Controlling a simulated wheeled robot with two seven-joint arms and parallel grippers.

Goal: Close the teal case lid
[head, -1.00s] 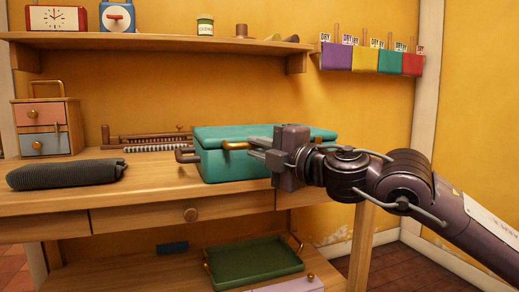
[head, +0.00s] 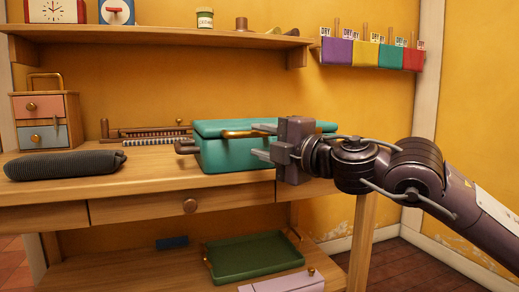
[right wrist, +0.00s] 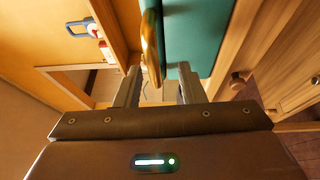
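The teal case (head: 235,155) stands on the wooden desk, its lid (head: 222,127) lying flat on top, level with the rim. I cannot tell whether a thin gap is left. A gold handle (head: 243,134) sticks out at the front; it also shows in the right wrist view (right wrist: 151,45). My right gripper (head: 262,141) is open at the case's front right, one finger above the other, and hides part of the front. In the right wrist view, its fingers (right wrist: 158,72) are apart with nothing gripped, near the handle and the teal side. My left gripper is not in view.
A dark rolled cloth (head: 65,164) and a small drawer box (head: 47,120) are on the desk's left. A wooden rack (head: 145,136) lies behind, left of the case. A shelf (head: 150,40) hangs above. A green tray (head: 255,258) is below. The desk's front middle is clear.

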